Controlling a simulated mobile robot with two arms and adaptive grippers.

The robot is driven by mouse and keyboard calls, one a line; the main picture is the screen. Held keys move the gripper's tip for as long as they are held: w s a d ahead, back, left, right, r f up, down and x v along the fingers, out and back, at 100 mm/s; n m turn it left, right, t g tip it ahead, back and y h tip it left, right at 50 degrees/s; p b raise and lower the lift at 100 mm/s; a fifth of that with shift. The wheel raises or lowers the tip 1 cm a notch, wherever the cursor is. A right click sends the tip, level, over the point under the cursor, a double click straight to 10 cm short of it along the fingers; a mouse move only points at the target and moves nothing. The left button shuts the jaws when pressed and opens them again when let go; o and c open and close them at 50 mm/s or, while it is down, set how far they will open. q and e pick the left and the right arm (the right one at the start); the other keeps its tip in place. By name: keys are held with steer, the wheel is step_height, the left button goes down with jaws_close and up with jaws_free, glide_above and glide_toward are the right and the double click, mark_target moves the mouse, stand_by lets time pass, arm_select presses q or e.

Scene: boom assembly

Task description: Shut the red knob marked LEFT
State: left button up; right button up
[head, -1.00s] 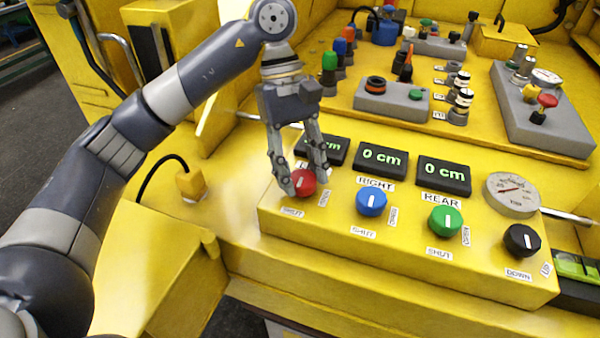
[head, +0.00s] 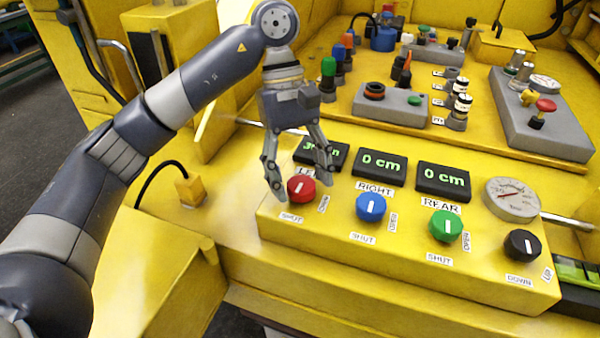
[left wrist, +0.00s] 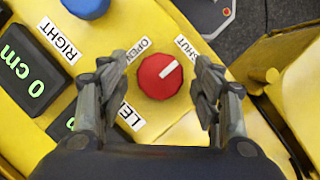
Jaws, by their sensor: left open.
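The red knob (head: 301,189) marked LEFT sits at the left end of the yellow control panel. My left gripper (head: 302,186) is open, with one finger on each side of the knob. In the left wrist view the red knob (left wrist: 160,77) lies between the spread fingers (left wrist: 158,88), with a gap on both sides. Its white mark points toward the upper right, on the side of the SHUT label (left wrist: 187,50); the OPEN label (left wrist: 138,50) is at its upper left. The LEFT display (head: 322,151) is partly hidden by my fingers. My right gripper is not in view.
The blue RIGHT knob (head: 370,207), green REAR knob (head: 445,226) and black knob (head: 521,244) stand in a row to the right. The RIGHT display (head: 379,166) and REAR display (head: 443,181) both read 0 cm. A round gauge (head: 511,199) is at the far right.

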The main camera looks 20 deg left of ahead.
arm_select(q)
steer(key=v, duration=1.2)
stand_by(0.5)
